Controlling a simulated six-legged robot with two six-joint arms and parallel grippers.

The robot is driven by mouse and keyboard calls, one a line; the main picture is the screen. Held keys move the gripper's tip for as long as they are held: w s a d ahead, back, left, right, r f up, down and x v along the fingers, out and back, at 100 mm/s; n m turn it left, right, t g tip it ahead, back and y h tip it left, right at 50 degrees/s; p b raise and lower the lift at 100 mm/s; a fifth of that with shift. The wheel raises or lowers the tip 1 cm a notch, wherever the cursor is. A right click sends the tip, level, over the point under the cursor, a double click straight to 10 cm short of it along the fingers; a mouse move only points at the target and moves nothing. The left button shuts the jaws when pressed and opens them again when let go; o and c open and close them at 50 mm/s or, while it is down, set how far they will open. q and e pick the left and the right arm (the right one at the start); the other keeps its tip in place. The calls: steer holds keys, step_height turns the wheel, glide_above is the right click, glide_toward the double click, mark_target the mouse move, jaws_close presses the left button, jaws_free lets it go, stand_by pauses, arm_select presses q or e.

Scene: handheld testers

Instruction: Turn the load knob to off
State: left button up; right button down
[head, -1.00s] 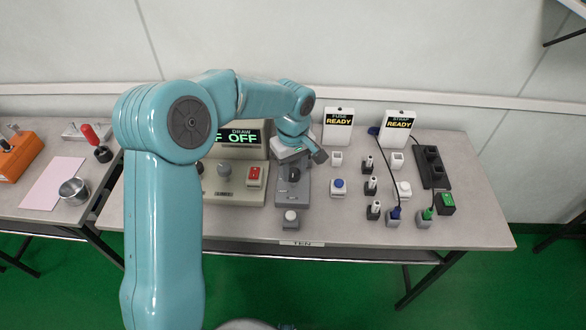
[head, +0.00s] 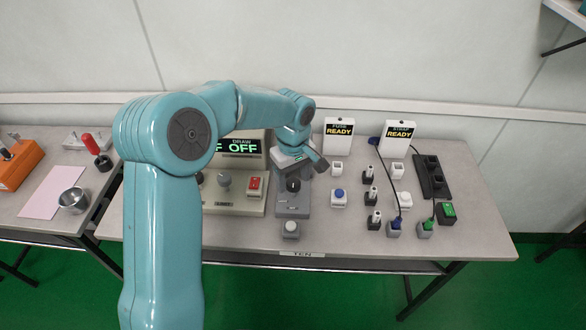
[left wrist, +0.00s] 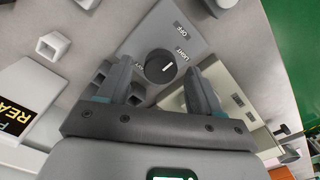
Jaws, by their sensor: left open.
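The load knob (head: 293,185) is a black round knob on a grey tester box (head: 290,207). It shows larger in the left wrist view (left wrist: 157,68), beside the labels OFF and LIGHT and a third, partly hidden label. Its white pointer mark faces the LIGHT label. My left gripper (left wrist: 158,78) is open and empty, with one finger on each side of the knob in that view and gaps to both. In the head view my left gripper (head: 302,167) is over the back part of the tester. How high it is above the knob is hard to tell. My right gripper is not in view.
Left of the tester stands a beige unit (head: 238,205) with a DRAW display reading OFF and a red switch (head: 254,184). To the right are a blue-button box (head: 338,198), several small plugs, a READY sign (head: 339,140) and a black power strip (head: 431,178).

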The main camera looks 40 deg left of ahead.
mark_target(292, 182)
arm_select(q)
step_height(292, 182, up, 16)
steer(key=p, duration=0.1)
steer(key=shift+r+p, duration=0.15)
steer(key=shift+p, duration=0.25)
steer(key=shift+s, duration=0.1)
